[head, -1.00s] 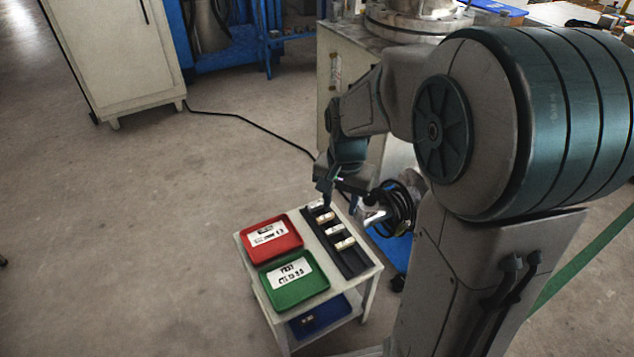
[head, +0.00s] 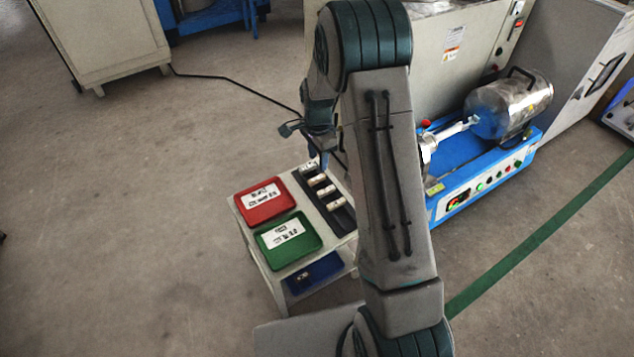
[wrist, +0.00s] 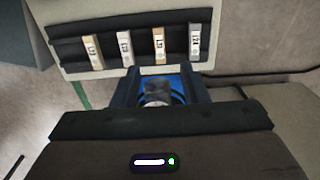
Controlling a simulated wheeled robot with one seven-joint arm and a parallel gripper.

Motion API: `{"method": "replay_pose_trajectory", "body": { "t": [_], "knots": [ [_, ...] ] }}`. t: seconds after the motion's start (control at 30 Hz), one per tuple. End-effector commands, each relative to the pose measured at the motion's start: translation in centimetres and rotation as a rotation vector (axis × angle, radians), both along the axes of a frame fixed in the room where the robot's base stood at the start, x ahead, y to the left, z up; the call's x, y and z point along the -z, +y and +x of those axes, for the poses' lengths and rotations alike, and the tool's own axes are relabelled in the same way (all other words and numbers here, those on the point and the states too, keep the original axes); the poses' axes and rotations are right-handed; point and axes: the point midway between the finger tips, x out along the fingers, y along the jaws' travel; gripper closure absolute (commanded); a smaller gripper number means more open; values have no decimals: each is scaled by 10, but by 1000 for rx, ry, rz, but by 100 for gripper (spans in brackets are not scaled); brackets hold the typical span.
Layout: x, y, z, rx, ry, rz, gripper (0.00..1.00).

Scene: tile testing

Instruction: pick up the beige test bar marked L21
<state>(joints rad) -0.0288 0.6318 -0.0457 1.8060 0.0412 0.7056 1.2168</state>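Several small labelled bars lie in a row in the black rack on a small table. In the wrist view, two are beige: the leftmost bar (wrist: 91,50) and the third from left (wrist: 159,45). The second bar (wrist: 124,48) and the rightmost (wrist: 194,42) are paler. The labels are too blurred to tell surely which beige bar reads L21. The beige bars also show in the head view, nearest (head: 336,204) and second from the far end (head: 318,180). My gripper (wrist: 160,84) looks open and empty, below the rack in the wrist view, apart from the bars.
A red tray (head: 264,201) and a green tray (head: 287,241) sit left of the black rack (head: 343,216). A blue tray (head: 314,273) is on the lower shelf. A blue machine (head: 490,165) stands right of the table.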

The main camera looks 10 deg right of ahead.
Motion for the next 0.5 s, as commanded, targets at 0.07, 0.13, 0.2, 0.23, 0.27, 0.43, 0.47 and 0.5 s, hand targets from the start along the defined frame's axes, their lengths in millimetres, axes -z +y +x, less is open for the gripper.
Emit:
{"method": "replay_pose_trajectory", "body": {
  "t": [0.07, 0.13, 0.2, 0.23, 0.27, 0.43, 0.47, 0.5],
  "knots": [
    [14, 0, 0, -1, 1, 0, 60],
    [20, 0, 0, -1, 0, 0, 60],
    [23, 0, 0, -1, 0, 0, 60],
    [24, 0, 0, -1, 0, 0, 60],
    [25, 0, 0, -1, 0, 0, 60],
    [41, -1, 0, -1, 0, 0, 60],
    [45, -1, 0, 0, 0, 0, 60],
    [51, -1, 0, 0, 0, 1, 60]
  ]
}}
